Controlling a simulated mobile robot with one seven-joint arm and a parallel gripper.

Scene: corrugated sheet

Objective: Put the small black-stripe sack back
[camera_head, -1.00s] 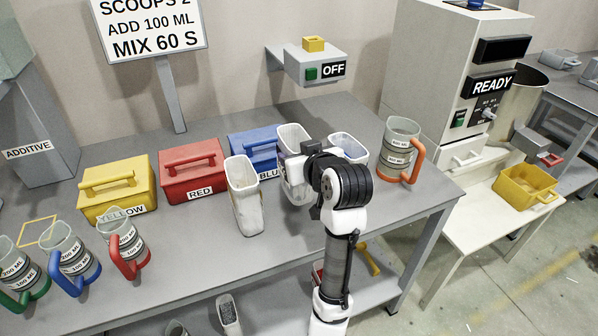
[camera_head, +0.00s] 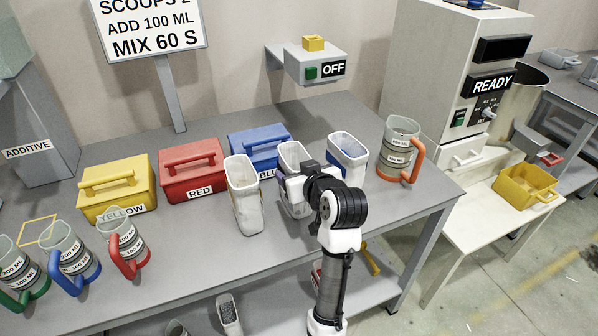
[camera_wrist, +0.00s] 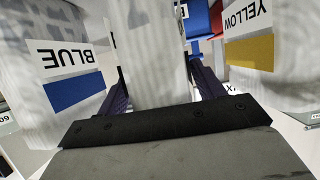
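My gripper (camera_head: 292,180) is at the middle one of three pale open-topped sacks. That middle sack (camera_head: 290,153) is upright in the row, its base at or very near the grey bench. In the wrist view it (camera_wrist: 155,50) fills the space between my gripper's fingers (camera_wrist: 160,85), which appear shut on its sides. No stripe or label on it can be seen. To its right stands a sack with a blue stripe (camera_head: 347,150), labelled BLUE in the wrist view (camera_wrist: 60,60). To its left stands another sack (camera_head: 243,195), with a yellow stripe and YELLOW label in the wrist view (camera_wrist: 255,45).
Yellow (camera_head: 117,190), red (camera_head: 192,170) and blue (camera_head: 255,145) lidded boxes stand behind and left. An orange-handled jug (camera_head: 399,150) is right; several jugs are at left. The bench front (camera_head: 200,265) is clear.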

